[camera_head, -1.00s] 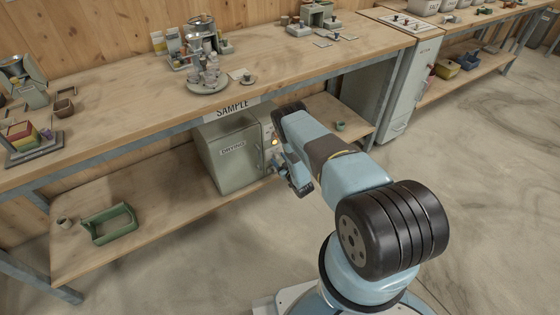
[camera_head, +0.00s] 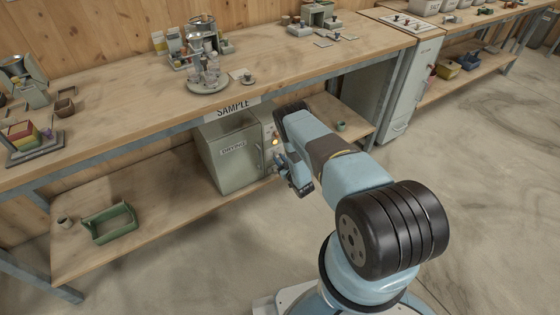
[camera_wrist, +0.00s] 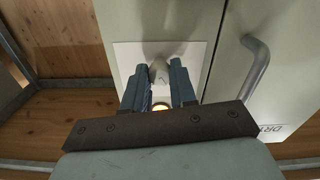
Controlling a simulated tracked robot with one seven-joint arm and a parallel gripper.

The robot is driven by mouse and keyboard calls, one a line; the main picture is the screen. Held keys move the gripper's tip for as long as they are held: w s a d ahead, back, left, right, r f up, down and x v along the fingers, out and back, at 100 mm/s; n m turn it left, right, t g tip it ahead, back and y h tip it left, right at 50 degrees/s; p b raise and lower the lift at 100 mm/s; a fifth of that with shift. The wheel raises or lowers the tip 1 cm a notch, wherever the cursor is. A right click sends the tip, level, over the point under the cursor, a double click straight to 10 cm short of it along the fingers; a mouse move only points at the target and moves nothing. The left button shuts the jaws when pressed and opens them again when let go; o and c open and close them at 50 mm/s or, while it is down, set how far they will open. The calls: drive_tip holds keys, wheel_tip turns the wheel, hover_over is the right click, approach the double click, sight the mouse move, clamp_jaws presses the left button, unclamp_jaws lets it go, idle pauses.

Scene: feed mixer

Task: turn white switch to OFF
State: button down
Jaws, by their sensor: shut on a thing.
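The switch (camera_wrist: 159,72) is a pale grey-white knob on a light plate (camera_wrist: 199,50) on the cabinet front, seen in the wrist view. My gripper (camera_wrist: 158,66) is shut on this knob, one blue finger on each side. A small lit amber lamp (camera_wrist: 163,106) shows just below the knob, partly behind the gripper. In the head view the drying cabinet (camera_head: 233,165) stands on the lower shelf, and my gripper (camera_head: 281,168) is at its right-hand panel. My arm hides the switch there. I cannot read any ON or OFF marking.
A cabinet handle (camera_wrist: 256,65) stands out right of the switch in the wrist view. The bench top (camera_head: 130,105) with its SAMPLE sign (camera_head: 233,108) overhangs the cabinet. A green tray (camera_head: 109,224) lies on the shelf at left. The floor in front is clear.

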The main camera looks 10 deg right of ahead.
drive_tip(key=m, duration=0.6)
drive_tip(key=shift+d, duration=0.1)
drive_tip(key=m, duration=0.5)
drive_tip(key=shift+d+m, duration=0.1)
drive_tip(key=shift+m, duration=0.2)
idle(0.4)
drive_tip(key=c, duration=0.9)
unclamp_jaws()
drive_tip(key=v, duration=1.3)
drive_tip(key=shift+s, duration=0.35)
